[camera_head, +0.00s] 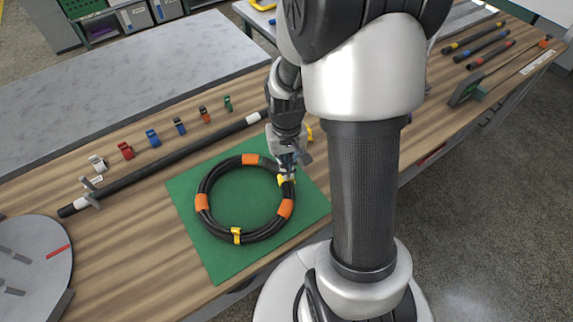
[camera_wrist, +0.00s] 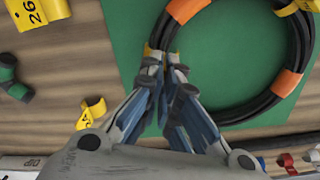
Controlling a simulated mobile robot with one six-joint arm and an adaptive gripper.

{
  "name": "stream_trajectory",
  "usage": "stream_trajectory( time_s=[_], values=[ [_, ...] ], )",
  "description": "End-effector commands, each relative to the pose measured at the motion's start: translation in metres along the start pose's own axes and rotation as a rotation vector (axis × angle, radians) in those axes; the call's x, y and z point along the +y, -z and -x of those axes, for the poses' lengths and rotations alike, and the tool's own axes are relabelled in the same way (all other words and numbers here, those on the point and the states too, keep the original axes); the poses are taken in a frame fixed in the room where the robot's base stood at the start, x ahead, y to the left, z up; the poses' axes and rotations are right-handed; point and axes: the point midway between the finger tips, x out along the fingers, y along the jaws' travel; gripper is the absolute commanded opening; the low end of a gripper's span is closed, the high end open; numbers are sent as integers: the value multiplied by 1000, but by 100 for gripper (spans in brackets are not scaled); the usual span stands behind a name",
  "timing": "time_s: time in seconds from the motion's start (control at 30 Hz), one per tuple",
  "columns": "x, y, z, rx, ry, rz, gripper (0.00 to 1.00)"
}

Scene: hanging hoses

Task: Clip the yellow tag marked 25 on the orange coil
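The black coil with orange bands (camera_head: 207,215) lies on a green mat; it also shows in the wrist view (camera_wrist: 302,45). My gripper (camera_head: 287,172) is at the coil's right side, between two orange bands. Its fingertips (camera_wrist: 162,62) are close together, with a yellow tag (camera_head: 284,180) at them. Yellow bits of this tag (camera_wrist: 151,50) stick out beside the tips; its number is hidden. I cannot tell whether it grips the hose. Another yellow tag (camera_head: 236,235) sits on the coil's near side.
A long black rod (camera_head: 160,171) lies behind the mat, with several coloured clips (camera_head: 153,138) beyond it. A yellow tag marked 26 (camera_wrist: 30,12), a green clip (camera_wrist: 12,85) and a loose yellow clip (camera_wrist: 92,115) lie on the wood. A grey disc (camera_head: 30,265) stands front left.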

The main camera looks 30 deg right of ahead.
Motion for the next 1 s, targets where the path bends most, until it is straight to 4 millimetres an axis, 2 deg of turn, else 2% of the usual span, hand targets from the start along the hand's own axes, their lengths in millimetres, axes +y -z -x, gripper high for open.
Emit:
stream_trajectory(
  time_s=[0.63, 1.0],
  values=[
    [0, 0, -2, 0, 0, 0, 0],
    [0, 0, -13, -1, 0, 0, 0]
  ],
)
